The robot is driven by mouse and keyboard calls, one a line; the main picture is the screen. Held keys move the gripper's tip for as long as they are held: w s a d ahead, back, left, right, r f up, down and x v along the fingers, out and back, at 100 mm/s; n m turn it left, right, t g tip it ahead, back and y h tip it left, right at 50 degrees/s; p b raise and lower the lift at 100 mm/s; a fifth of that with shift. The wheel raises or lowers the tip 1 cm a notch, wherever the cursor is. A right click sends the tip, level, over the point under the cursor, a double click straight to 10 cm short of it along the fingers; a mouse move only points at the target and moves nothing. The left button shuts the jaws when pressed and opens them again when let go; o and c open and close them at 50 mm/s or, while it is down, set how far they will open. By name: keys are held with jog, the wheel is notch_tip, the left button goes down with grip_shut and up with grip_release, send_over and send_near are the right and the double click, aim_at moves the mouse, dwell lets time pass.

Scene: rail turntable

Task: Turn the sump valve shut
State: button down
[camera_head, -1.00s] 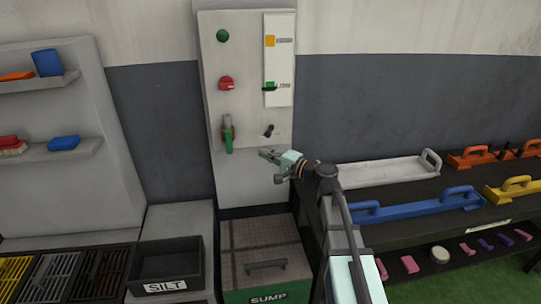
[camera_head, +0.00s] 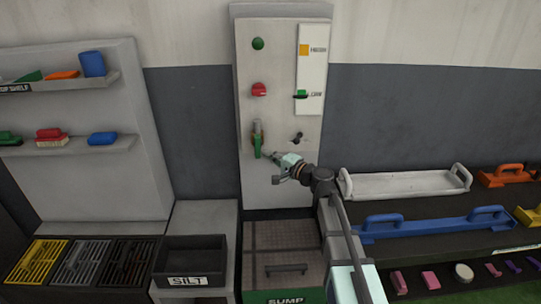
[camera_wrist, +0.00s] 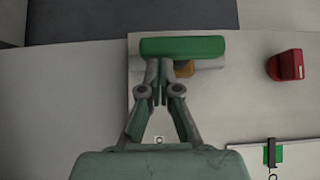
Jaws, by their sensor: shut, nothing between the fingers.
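The valve on the grey panel has a green lever handle (camera_head: 257,146) that hangs roughly straight down in the head view. The wrist view shows the same handle as a green bar (camera_wrist: 183,46) across the top, with a brass-coloured part (camera_wrist: 184,69) beside it. My gripper (camera_head: 275,158) is just right of the handle's lower end. In the wrist view my gripper's fingertips (camera_wrist: 159,66) are together, empty, at the bar's near edge. I cannot tell whether they touch it. The sump box (camera_head: 286,255) with its grated lid stands below the panel.
A red knob (camera_head: 259,90), a green button (camera_head: 257,43) and a small dark lever (camera_head: 297,137) share the panel (camera_head: 277,190). A white gauge strip (camera_head: 312,75) is at upper right. A silt bin (camera_head: 190,265) stands left of the sump; a rack with a blue tray (camera_head: 435,223) stands right.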

jog(key=shift+f+b, duration=0.25)
jog(key=shift+b, duration=0.5)
